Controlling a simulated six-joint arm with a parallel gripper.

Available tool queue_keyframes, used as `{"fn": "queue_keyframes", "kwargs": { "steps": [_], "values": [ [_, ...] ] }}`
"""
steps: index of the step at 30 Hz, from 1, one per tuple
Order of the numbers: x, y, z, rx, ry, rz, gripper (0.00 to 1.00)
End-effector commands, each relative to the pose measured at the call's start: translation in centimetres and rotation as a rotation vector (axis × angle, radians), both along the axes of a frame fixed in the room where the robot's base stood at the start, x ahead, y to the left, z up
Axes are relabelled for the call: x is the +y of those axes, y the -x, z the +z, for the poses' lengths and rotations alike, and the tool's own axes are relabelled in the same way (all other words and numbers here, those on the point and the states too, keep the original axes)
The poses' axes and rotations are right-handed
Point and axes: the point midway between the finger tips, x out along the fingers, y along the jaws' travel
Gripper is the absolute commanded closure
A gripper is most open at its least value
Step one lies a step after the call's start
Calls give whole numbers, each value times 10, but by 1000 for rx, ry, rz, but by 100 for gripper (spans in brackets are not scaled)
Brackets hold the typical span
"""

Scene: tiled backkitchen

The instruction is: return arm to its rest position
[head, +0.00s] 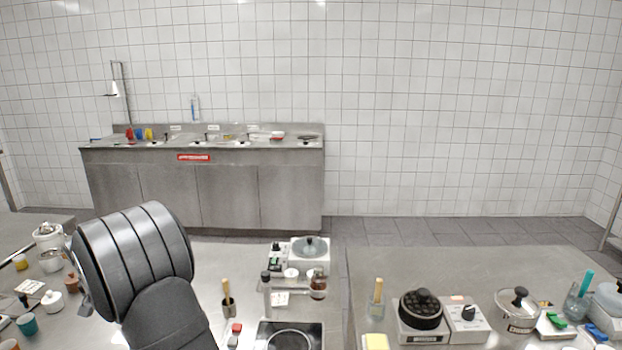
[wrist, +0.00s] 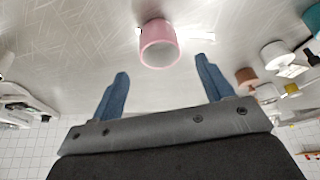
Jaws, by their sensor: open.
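My gripper (wrist: 162,85) shows in the wrist view with its two blue fingers spread wide apart and nothing between them. A pink cup (wrist: 159,46) is on the steel counter (wrist: 75,45) beyond the fingertips, roughly midway between them and apart from both. In the head view my dark arm rises at the lower left and hides part of the left counter; the gripper itself and the pink cup cannot be made out there.
In the head view, the left counter holds a teal cup (head: 27,324) and several jars. A hotplate (head: 289,337) and wooden-handled tool (head: 228,300) stand right of my arm. The right counter (head: 455,272) carries a black-topped device (head: 421,311) and glass pot (head: 517,308); its back part is clear.

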Motion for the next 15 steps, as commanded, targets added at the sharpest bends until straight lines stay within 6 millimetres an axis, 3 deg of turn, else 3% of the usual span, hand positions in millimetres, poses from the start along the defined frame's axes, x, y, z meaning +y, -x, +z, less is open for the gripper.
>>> {"fn": "queue_keyframes", "kwargs": {
  "steps": [8, 9, 15],
  "values": [
    [-8, 19, 50, 0, 0, 0, 28],
    [-7, 15, 35, 3, 5, 0, 28],
    [0, 0, -2, 2, 3, -1, 28]
  ]
}}
